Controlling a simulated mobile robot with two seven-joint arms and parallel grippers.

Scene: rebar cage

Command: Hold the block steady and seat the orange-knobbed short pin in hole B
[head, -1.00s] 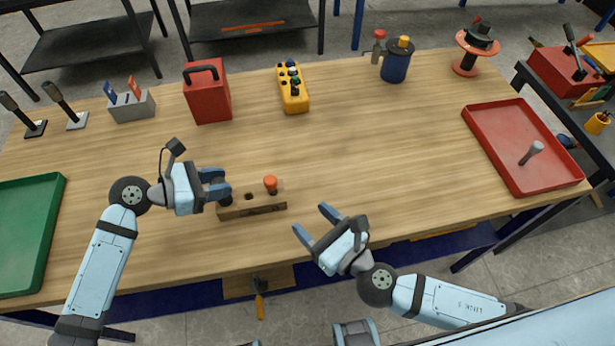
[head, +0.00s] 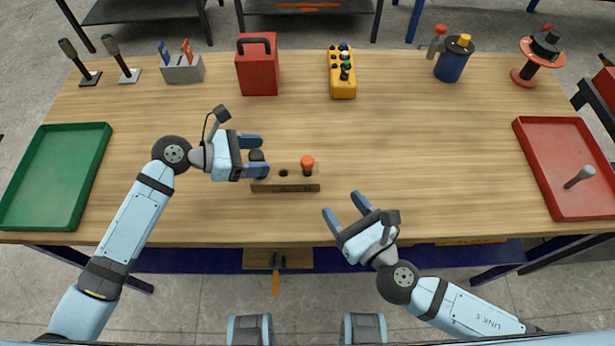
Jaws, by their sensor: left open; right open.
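The wooden block (head: 285,188) lies on the table in front of me. An orange-knobbed pin (head: 307,163) stands upright at its right end; how deep it sits is not clear. An open dark hole (head: 283,173) shows mid-block; hole letters are too small to read. A dark knob (head: 257,157) stands at the block's left end. My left gripper (head: 263,156) is open, its fingers on either side of the dark knob; contact cannot be told. My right gripper (head: 341,204) is open and empty, to the right of and nearer me than the block.
A green tray (head: 97,165) lies at left; a red tray (head: 535,150) holding a grey-headed pin (head: 580,176) lies at right. A red box (head: 257,75), yellow control box (head: 342,85) and blue canister (head: 452,65) stand at the back.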

